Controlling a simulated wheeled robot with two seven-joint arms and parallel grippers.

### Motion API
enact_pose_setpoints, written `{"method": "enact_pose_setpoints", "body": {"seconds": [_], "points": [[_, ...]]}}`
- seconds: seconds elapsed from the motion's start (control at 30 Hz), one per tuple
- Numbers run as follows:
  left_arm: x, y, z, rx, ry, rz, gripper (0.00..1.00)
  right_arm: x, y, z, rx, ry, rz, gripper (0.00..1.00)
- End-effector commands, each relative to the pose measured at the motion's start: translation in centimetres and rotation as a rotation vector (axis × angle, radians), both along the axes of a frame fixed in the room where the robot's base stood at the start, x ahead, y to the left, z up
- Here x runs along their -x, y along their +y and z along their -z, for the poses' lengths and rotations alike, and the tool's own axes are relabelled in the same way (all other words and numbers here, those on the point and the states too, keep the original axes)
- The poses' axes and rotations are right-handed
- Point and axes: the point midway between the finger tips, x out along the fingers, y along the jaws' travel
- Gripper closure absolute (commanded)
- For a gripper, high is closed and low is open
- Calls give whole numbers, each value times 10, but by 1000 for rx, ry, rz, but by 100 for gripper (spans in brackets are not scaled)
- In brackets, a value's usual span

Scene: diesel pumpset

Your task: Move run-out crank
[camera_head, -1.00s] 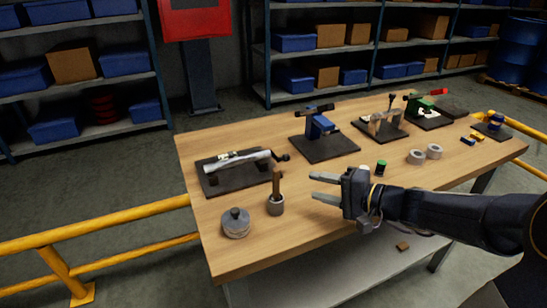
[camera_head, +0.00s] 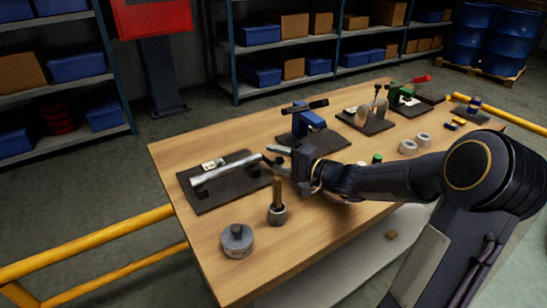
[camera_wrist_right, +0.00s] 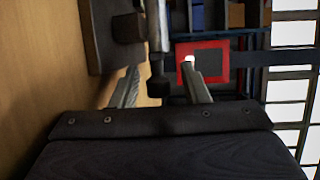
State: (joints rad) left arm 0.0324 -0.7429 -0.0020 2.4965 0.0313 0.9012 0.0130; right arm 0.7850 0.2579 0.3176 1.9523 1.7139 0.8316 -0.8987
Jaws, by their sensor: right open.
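The run-out fixture (camera_head: 215,200) is a dark plate at the table's left, with a grey metal shaft (camera_head: 222,171) lying across supports. The dark run-out crank shows in the right wrist view (camera_wrist_right: 158,84) at the shaft's near end, between the two fingers. My right gripper (camera_head: 277,157) is at the shaft's right end in the head view, fingers pointing left. It is open; in the right wrist view (camera_wrist_right: 160,88) a gap shows on both sides of the crank. In the head view the fingers partly hide the crank. My left gripper is not in view.
A wooden-handled tool in a grey cup (camera_head: 277,214) and a round grey lidded pot (camera_head: 237,241) stand in front of the fixture. A blue vise-like device (camera_head: 305,122) stands behind my right gripper. A green-topped cylinder (camera_head: 377,158) is close to my right arm.

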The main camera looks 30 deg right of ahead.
Motion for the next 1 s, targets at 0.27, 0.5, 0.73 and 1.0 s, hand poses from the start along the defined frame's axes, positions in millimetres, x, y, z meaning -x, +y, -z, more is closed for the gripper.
{"method": "enact_pose_setpoints", "body": {"seconds": [0.27, 0.5, 0.73, 1.0], "points": [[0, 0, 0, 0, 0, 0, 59, -10, 6, 1, 0, 1, -1, 59], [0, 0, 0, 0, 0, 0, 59, -9, 5, 1, 0, 1, -1, 73], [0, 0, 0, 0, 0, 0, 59, -9, 5, 1, 0, 1, -1, 100], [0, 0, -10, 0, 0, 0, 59, -9, 5, -3, 4, 27, 0, 100]]}}
